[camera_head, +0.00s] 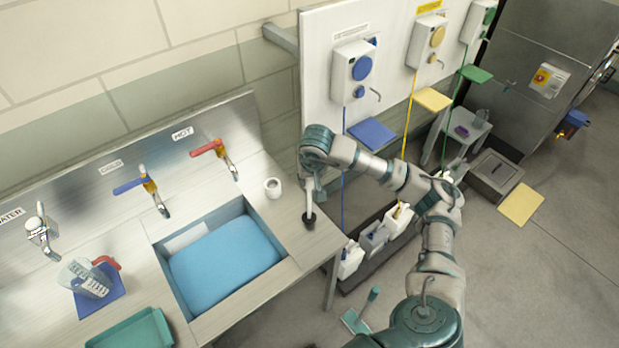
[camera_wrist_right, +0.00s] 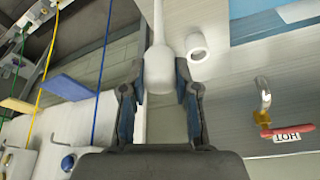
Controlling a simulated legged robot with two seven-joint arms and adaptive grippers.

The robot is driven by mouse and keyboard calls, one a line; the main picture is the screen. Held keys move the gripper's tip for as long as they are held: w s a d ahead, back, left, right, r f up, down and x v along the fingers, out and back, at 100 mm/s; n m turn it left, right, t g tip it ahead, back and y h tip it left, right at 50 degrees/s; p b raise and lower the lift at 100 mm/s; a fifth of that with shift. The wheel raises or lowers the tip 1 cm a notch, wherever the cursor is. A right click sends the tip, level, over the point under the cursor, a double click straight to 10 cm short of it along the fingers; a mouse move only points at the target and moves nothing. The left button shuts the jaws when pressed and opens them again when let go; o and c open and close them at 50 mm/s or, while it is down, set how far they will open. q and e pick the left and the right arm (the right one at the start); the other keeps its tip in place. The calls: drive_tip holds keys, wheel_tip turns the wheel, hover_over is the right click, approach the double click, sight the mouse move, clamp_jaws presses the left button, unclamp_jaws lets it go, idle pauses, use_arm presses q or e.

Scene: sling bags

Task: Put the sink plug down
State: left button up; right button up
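A pale rod-like thing, which I take for the sink plug (camera_head: 309,199), stands nearly upright at the right end of the steel counter. Its lower end meets a small black round piece (camera_head: 308,222) by the counter edge; I cannot tell whether that piece is part of it. My right gripper (camera_head: 308,176) is at its top, coming from above. In the wrist view, the fingers of the right gripper (camera_wrist_right: 160,80) close on both sides of the plug's thick white end (camera_wrist_right: 158,68). My left gripper is not in view.
The sink (camera_head: 192,318) with a blue filling lies left of the plug. A white cup-like roll (camera_head: 273,187) stands close by on the counter, also in the wrist view (camera_wrist_right: 197,42). A red-handled tap (camera_head: 215,150) is behind. White containers (camera_head: 351,259) stand low beyond the counter edge.

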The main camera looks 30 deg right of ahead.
drive_tip(key=o, duration=0.4)
drive_tip(key=shift+o, duration=0.2)
drive_tip(key=v, duration=1.2)
drive_tip(key=shift+s, duration=0.1)
